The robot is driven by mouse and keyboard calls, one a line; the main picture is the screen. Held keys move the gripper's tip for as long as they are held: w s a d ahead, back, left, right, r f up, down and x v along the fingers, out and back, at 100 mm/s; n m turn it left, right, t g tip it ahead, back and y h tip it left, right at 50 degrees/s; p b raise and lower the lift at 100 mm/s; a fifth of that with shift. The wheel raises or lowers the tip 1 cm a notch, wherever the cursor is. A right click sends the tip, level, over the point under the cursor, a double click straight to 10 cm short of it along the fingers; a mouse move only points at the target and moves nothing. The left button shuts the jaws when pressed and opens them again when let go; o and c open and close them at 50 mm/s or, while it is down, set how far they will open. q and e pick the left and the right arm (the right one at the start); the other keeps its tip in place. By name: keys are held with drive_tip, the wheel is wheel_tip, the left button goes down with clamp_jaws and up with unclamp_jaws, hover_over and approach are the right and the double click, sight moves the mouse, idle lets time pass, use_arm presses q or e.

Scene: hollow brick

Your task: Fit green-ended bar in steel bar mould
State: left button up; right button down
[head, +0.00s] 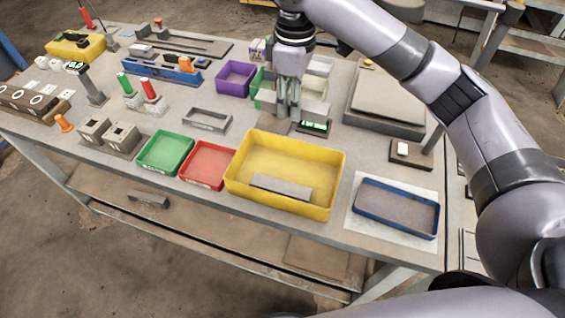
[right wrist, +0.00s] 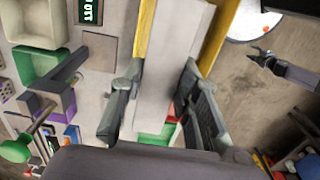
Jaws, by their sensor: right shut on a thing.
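My right gripper (head: 288,108) points down over the middle of the bench, behind the yellow tray. In the right wrist view its fingers (right wrist: 155,104) stand either side of a long pale grey bar (right wrist: 174,62), which they hold.
The yellow tray (head: 328,198) holds a grey block (head: 281,187). Red (head: 207,182) and green (head: 165,170) trays stand left of it, a blue tray (head: 397,228) right. A small scale (head: 314,127) and purple box (head: 236,78) are near my gripper. Upright posts stand further left.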

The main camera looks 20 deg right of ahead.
drive_tip(key=shift+s+d, duration=0.15)
hover_over(291, 168)
wheel_tip(291, 168, down, 16)
drive_tip(key=shift+r+p, duration=0.1)
drive_tip(key=shift+p, duration=0.25)
wheel_tip(291, 168, down, 3)
drive_tip(key=shift+r+p, duration=0.1)
drive_tip(key=shift+p, duration=0.85)
use_arm(q)
drive_tip(key=r, duration=0.2)
drive_tip(key=shift+d+r, duration=0.25)
drive_tip(key=shift+r, duration=0.05)
use_arm(e)
drive_tip(key=shift+f, duration=0.5)
drive_tip(key=c, duration=1.7)
unclamp_jaws()
drive_tip(key=shift+f, duration=0.25)
drive_tip(key=o, duration=0.5)
use_arm(q)
drive_tip(key=shift+s, duration=0.1)
use_arm(e)
drive_tip(key=shift+r, duration=0.1)
